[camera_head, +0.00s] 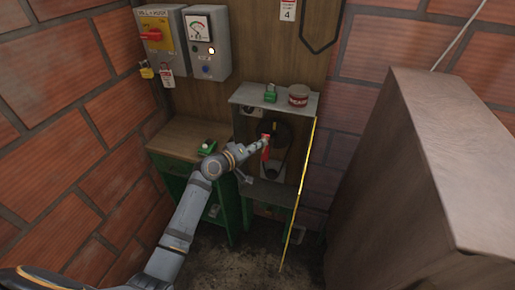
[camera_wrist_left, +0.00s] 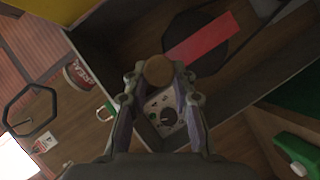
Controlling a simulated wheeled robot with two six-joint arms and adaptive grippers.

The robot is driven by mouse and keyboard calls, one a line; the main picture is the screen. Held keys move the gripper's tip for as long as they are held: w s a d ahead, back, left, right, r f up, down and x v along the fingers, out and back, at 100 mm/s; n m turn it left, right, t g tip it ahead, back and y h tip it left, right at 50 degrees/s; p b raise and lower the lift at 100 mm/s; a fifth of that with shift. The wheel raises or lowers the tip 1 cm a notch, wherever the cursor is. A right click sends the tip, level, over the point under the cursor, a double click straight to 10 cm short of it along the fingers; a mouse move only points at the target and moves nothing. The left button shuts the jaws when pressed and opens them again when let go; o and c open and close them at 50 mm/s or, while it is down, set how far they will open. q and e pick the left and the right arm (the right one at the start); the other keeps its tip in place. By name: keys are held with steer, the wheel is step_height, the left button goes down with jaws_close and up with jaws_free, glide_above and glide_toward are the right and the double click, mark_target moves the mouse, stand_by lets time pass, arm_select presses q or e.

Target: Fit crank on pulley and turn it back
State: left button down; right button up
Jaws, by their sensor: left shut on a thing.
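The crank is a red bar (camera_head: 266,152) in the open grey cabinet in the head view. In the wrist view its red bar (camera_wrist_left: 205,36) lies across the dark many-sided pulley (camera_wrist_left: 222,50). The pulley (camera_head: 282,132) also shows dark in the head view, partly hidden. My left gripper (camera_head: 261,143) reaches into the cabinet's front. In the wrist view the left gripper (camera_wrist_left: 158,82) is shut on the crank's round brown knob (camera_wrist_left: 158,70), by the bar's lower left end. Whether the crank is seated on the pulley cannot be told. My right gripper is not in view.
The cabinet's top (camera_head: 247,94) carries a green padlock (camera_head: 271,93) and a red-labelled tin (camera_head: 299,95). A yellow-black strip (camera_head: 300,190) runs down its right side. A green-fronted bench (camera_head: 180,135) stands left, a large brown box (camera_head: 420,170) right. Wall boxes hang above.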

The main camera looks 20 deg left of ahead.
arm_select(q)
steer(key=shift+w, duration=0.4)
stand_by(0.3)
steer(key=shift+w+r+b, duration=0.1)
steer(key=shift+w+b, duration=0.1)
steer(key=shift+b, duration=0.15)
steer(key=shift+w, duration=0.4)
steer(key=shift+w+b, duration=0.3)
steer(key=shift+b, duration=0.05)
stand_by(0.5)
steer(key=shift+w, duration=0.3)
stand_by(0.4)
